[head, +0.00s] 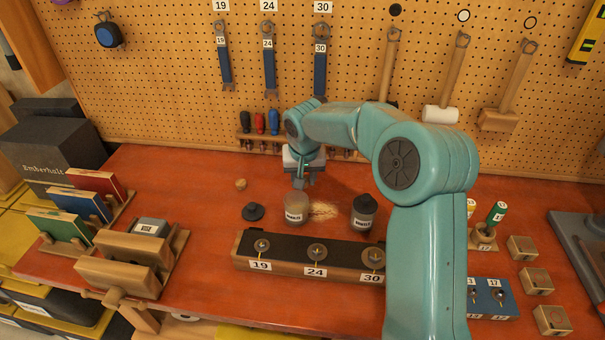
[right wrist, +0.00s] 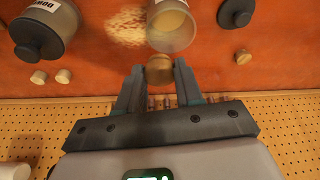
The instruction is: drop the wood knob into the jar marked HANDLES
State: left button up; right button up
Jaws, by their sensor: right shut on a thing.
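My right gripper (head: 302,182) is shut on a wood knob (right wrist: 158,68), which shows between its fingertips in the right wrist view (right wrist: 158,82). The knob cannot be made out in the head view. An open clear jar (head: 296,210) with a white label stands just below the gripper in the head view; the label is too small to read surely. In the right wrist view the jar's open mouth (right wrist: 172,22) lies just beyond the knob, which overlaps its near rim in the picture. My left gripper is not in view.
A dark lid (head: 253,212) lies left of the open jar. A lidded jar (head: 364,213) stands to its right, past pale shavings (head: 323,210). A loose wooden piece (head: 240,184) lies behind the lid. A socket rack (head: 310,262) is in front; the pegboard (head: 180,70) is behind.

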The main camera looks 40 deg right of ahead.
jog(key=o, duration=1.1)
jog(key=shift+w+a, duration=0.1)
jog(key=shift+w, duration=0.05)
jog(key=shift+c, duration=0.2)
jog(key=shift+r, duration=0.1)
jog(key=b+v, duration=0.1)
jog(key=v, duration=1.5)
jog(key=shift+s, duration=0.25)
jog(key=shift+w, duration=0.1)
